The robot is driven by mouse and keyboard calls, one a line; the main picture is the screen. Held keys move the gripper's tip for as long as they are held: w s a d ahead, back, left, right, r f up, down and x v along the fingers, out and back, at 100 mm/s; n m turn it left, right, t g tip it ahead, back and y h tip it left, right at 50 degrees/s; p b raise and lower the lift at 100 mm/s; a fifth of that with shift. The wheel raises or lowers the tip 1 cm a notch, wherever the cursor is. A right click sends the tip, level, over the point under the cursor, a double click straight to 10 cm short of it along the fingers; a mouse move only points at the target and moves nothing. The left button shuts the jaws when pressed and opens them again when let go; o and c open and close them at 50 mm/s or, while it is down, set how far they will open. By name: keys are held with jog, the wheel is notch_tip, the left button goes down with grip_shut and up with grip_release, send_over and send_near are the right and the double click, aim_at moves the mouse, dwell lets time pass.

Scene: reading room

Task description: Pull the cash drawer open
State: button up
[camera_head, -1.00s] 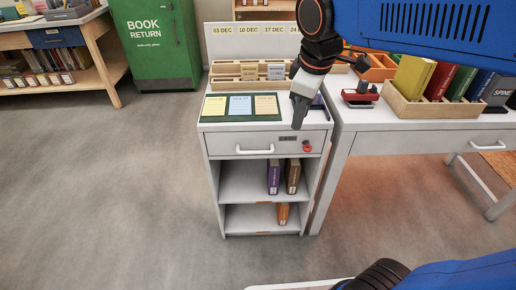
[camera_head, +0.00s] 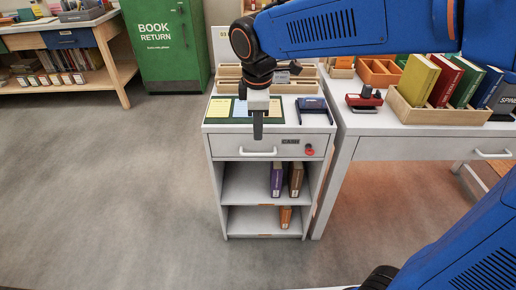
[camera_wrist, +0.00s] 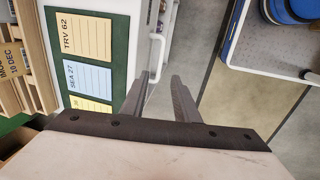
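The cash drawer (camera_head: 225,145) is the top drawer of a small white cabinet, with a dark "CASH" label. Its front looks flush with the cabinet, so it appears shut. A pale bar handle (camera_head: 258,153) runs across its front; it also shows in the wrist view (camera_wrist: 157,62), just beyond the fingertips. A red round item (camera_head: 309,150) is on the front's right side. My gripper (camera_head: 258,134) points down in front of the drawer, its tips just above the handle in the picture. In the wrist view its two fingers (camera_wrist: 160,80) are apart with nothing between them.
On the cabinet top are a green board (camera_head: 220,110) with cards, wooden card trays (camera_head: 228,86) and a dark blue item (camera_head: 313,104). A white desk (camera_head: 400,125) with a book crate stands close on the right. The floor (camera_head: 120,190) in front and left is clear.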

aim_at(258, 155)
jog(key=f, duration=0.3)
jog(key=w+f, duration=0.1)
jog(key=f, duration=0.3)
jog(key=w+f, duration=0.1)
jog(key=f, duration=0.2)
jog(key=shift+f, duration=0.3)
jog(key=shift+c, duration=0.7)
grip_shut()
